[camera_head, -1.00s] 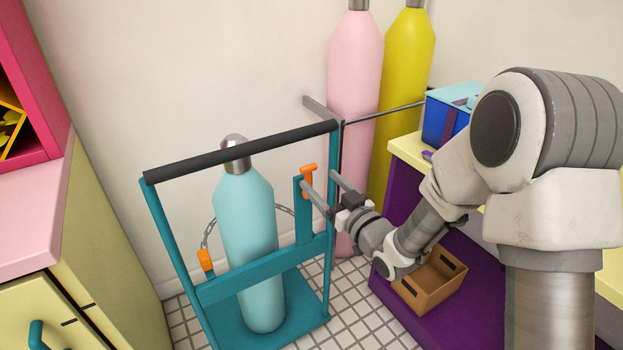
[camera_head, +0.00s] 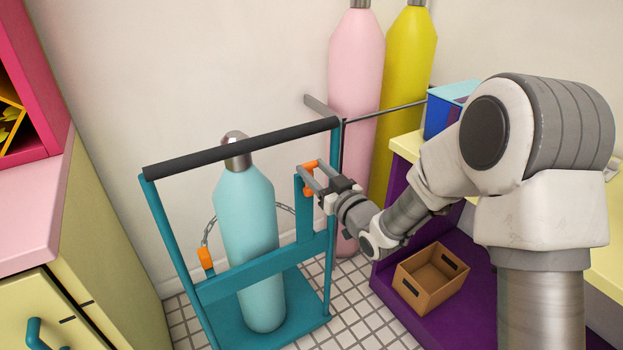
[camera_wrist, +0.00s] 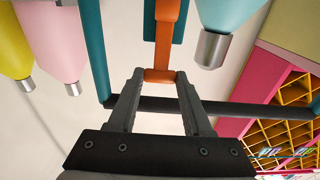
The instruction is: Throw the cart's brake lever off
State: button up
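The teal cart (camera_head: 265,262) has a black handle bar (camera_head: 245,147) across its top. Its orange brake lever (camera_head: 312,164) is on an upright teal post (camera_head: 303,213) at the right side. In the wrist view the orange lever (camera_wrist: 164,40) runs down to a wider grip end (camera_wrist: 160,76) between my fingertips.
Pink (camera_head: 355,75) and yellow (camera_head: 408,75) cylinders stand by the wall. A cardboard box (camera_head: 431,277) sits low on the purple shelf. Tiled floor shows between.

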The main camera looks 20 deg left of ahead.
aim_at(310, 171)
jog(key=c, duration=0.4)
jog(key=shift+b+v, duration=0.45)
jog(key=shift+v, duration=0.5)
jog(key=shift+c, duration=0.2)
jog(key=shift+f, duration=0.25)
jog(key=shift+s+d+f+b, duration=0.3)
jog(key=shift+s+d+b, duration=0.25)
jog(key=shift+d+b, duration=0.1)
jog(key=shift+f, duration=0.1)
jog(key=shift+s+d+f+b, duration=0.45)
jog(key=shift+s+d+b, duration=0.1)
jog(key=shift+d+b, duration=0.1)
jog(key=shift+f, duration=0.1)
